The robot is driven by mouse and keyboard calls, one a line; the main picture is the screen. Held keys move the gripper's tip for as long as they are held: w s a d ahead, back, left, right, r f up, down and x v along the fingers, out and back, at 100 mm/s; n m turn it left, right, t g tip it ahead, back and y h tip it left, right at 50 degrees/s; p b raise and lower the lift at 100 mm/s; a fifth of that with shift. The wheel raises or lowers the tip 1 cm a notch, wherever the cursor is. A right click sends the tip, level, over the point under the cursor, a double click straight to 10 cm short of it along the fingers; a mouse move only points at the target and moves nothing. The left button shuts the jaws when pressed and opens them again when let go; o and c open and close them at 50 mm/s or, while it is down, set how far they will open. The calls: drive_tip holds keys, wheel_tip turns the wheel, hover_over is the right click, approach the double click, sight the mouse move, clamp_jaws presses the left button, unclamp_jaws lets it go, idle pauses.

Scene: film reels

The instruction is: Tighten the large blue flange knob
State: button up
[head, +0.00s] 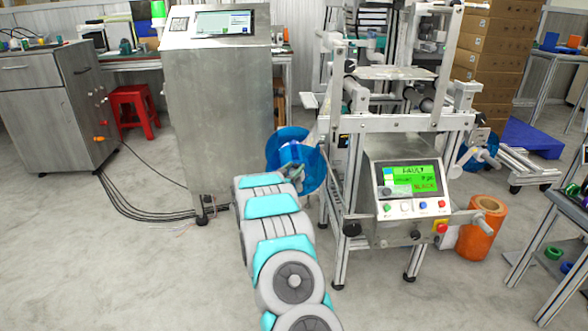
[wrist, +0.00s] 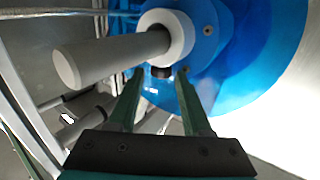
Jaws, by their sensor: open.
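The large blue flange (head: 315,174) is a round blue disc on the left side of the metal machine in the head view. In the wrist view the blue flange (wrist: 262,65) fills the upper right, with a white collar (wrist: 180,38) and a grey shaft (wrist: 105,58) in front. A small dark knob (wrist: 161,72) shows just below the collar. My gripper (wrist: 160,74) is open, its two green fingers pointing at the hub, one tip on each side of the dark knob. Contact cannot be told. My arm hides part of the flange in the head view.
The machine's control panel (head: 409,185) reads FAULT on a green screen. A tall metal cabinet (head: 217,115) stands to the left, with cables on the floor. An orange roll (head: 482,232) stands at right. A shelf rack is at the far right.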

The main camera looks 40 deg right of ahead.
drive_tip(key=shift+f+b, duration=0.15)
drive_tip(key=shift+b, duration=0.3)
drive_tip(key=shift+s+d+f+n+t+y+b, duration=0.15)
drive_tip(key=shift+f+n+t+y+b, duration=0.25)
drive_tip(key=shift+b, duration=0.5)
drive_tip(key=n+t+y+b, duration=0.1)
drive_tip(key=b, duration=0.1)
drive_tip(key=n+t+y+b, duration=0.1)
drive_tip(key=t+b, duration=0.1)
drive_tip(key=shift+s+d+r+n+b, duration=0.15)
drive_tip(key=shift+s+r+n+b, duration=0.05)
drive_tip(key=shift+r+n+b, duration=0.15)
drive_tip(key=shift+s+d+r+n+t+y+p, duration=0.1)
drive_tip(key=shift+r+n+t+y+p, duration=0.1)
drive_tip(key=shift+n+t+y+p, duration=0.3)
drive_tip(key=shift+s+d+r+n+t+y+p, duration=0.1)
drive_tip(key=shift+r+n+t+y+p, duration=0.1)
drive_tip(key=shift+n+t+y, duration=0.45)
drive_tip(key=n+t+y+p, duration=0.2)
drive_tip(key=y+p, duration=0.1)
drive_tip(key=p, duration=0.1)
drive_tip(key=shift+d+f+y, duration=0.1)
drive_tip(key=shift+y, duration=0.15)
